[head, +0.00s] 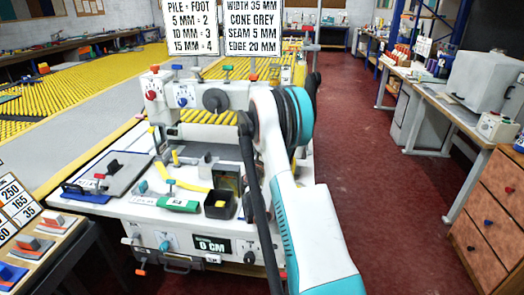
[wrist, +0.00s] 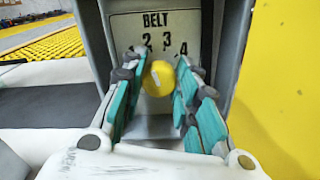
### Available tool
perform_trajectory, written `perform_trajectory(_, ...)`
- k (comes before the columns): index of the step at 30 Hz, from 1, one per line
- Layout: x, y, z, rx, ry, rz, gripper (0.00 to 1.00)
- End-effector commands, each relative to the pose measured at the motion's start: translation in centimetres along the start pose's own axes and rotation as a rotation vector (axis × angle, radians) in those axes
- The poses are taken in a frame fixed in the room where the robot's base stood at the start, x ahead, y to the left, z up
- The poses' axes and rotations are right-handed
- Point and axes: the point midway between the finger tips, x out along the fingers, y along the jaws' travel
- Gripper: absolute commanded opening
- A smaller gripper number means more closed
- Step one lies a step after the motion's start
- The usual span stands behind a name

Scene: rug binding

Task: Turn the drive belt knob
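The drive belt knob (wrist: 158,80) is a round yellow knob in the wrist view, with a short pale mark on its face tilted to the upper left. It sits below a plate (wrist: 155,22) reading BELT, with the numbers 2, 3 and a partly covered 4. My gripper (wrist: 160,72) has its two teal-padded fingers on either side of the knob, open with narrow gaps beside it; I cannot tell whether either finger touches it. In the head view the knob and gripper are hidden behind my arm.
The binding machine (head: 205,95) carries red, blue and grey knobs. Grey walls flank the belt plate. Red floor is clear at right.

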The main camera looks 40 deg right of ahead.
Motion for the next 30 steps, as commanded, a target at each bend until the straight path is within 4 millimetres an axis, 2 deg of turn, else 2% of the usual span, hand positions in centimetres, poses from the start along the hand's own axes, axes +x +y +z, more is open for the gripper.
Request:
perform_trajectory(11, 0.00, -0.04, 0.00, 0.064, 0.000, 0.000, 0.04)
perform_trajectory(30, -0.02, -0.22, -0.07, 0.496, 0.000, 0.000, 0.04)
